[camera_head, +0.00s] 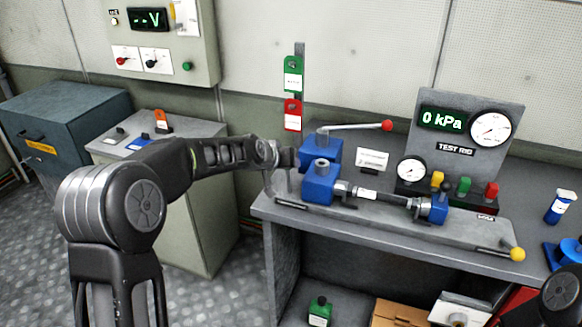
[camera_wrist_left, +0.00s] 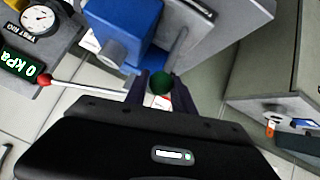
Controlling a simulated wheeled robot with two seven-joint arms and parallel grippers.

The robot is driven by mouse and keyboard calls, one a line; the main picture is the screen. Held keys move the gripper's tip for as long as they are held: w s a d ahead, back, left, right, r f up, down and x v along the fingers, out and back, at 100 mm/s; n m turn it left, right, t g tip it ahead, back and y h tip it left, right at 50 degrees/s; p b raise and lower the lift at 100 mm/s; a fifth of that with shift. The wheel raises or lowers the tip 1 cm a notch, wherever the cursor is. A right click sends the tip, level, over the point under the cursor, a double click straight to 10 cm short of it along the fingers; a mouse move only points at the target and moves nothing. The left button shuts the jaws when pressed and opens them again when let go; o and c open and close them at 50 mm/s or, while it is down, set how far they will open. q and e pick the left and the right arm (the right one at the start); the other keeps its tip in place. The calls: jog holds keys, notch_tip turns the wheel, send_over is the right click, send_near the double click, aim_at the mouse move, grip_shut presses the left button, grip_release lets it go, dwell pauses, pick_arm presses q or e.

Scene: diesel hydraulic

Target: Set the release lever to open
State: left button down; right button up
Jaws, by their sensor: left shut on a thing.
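The blue hand pump (camera_head: 320,182) stands at the left end of the test bench and also shows in the left wrist view (camera_wrist_left: 122,28). A dark green ball knob (camera_wrist_left: 160,83) sits between the fingers of my left gripper (camera_wrist_left: 160,88), with a thin grey rod (camera_wrist_left: 178,48) running from it beside the pump. I take this for the release lever. My left gripper (camera_head: 284,158) is shut on the knob at the pump's left side; in the head view it hides the knob. The lever's open or closed marking cannot be read. My right gripper is out of view.
A long handle with a red knob (camera_head: 387,125) rises from the pump. Gauges and the test rig panel (camera_head: 470,118), reading 0 kPa, stand behind. A yellow-knobbed lever (camera_head: 517,254) sits at the bench's front right. A grey cabinet (camera_head: 205,210) stands left of the bench.

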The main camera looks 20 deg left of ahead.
pick_arm(q)
jog(key=shift+w+d+r, duration=0.1)
jog(key=shift+w+r, duration=0.05)
jog(key=shift+w, duration=0.7)
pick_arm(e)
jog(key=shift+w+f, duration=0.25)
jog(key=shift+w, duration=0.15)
pick_arm(q)
jog(key=c, duration=1.1)
grip_release()
jog(key=shift+o, duration=0.2)
jog(key=b+v, duration=0.1)
jog(key=v, duration=0.6)
jog(key=shift+s+b, duration=0.3)
jog(key=shift+s, duration=0.05)
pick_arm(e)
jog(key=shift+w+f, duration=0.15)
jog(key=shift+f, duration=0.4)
pick_arm(q)
jog(key=shift+r, duration=0.15)
